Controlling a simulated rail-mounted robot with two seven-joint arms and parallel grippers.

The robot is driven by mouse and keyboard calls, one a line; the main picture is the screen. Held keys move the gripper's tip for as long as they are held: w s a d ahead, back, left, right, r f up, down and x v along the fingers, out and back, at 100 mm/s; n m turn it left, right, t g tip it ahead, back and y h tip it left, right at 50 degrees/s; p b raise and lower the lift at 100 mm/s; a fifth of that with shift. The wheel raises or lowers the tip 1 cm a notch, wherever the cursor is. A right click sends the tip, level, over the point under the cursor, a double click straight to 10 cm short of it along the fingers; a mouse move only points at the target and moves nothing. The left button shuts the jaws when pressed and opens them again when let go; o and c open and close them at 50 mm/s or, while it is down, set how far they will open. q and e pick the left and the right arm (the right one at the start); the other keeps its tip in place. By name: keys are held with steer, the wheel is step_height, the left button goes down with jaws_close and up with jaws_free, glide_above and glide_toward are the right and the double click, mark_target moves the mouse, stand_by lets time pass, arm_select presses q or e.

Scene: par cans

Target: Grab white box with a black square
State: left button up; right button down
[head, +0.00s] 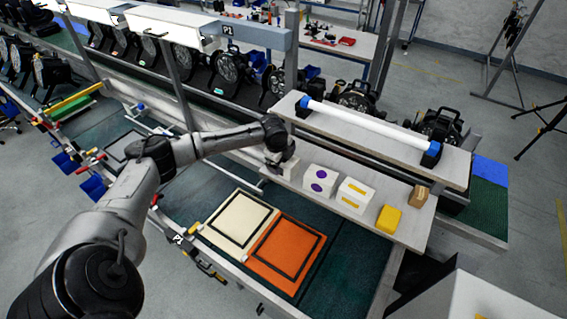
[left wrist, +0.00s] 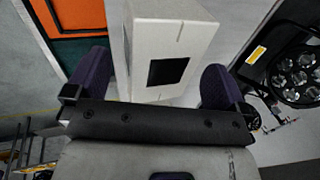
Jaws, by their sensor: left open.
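The white box with a black square (left wrist: 200,38) shows large in the left wrist view, between the two purple-padded fingers of my left gripper (left wrist: 153,75). The black square faces the camera. The fingers stand on either side of the box, and I cannot tell whether they touch it. In the head view my left gripper (head: 282,165) is down at the left end of the grey shelf (head: 408,232) and hides most of this box. The gripper is open. My right gripper is not in view.
A white box with purple dots (head: 334,187) stands just right of the gripper. Further right are a white box with yellow bars (head: 345,200), a yellow box (head: 389,219) and a brown box (head: 419,197). A white tube (head: 370,130) runs behind. Cream and orange panels lie in front.

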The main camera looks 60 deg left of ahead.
arm_select(q)
steer(key=shift+x, duration=0.95)
steer(key=shift+c, duration=0.4)
steer(key=c, duration=1)
steer(key=shift+r, duration=0.15)
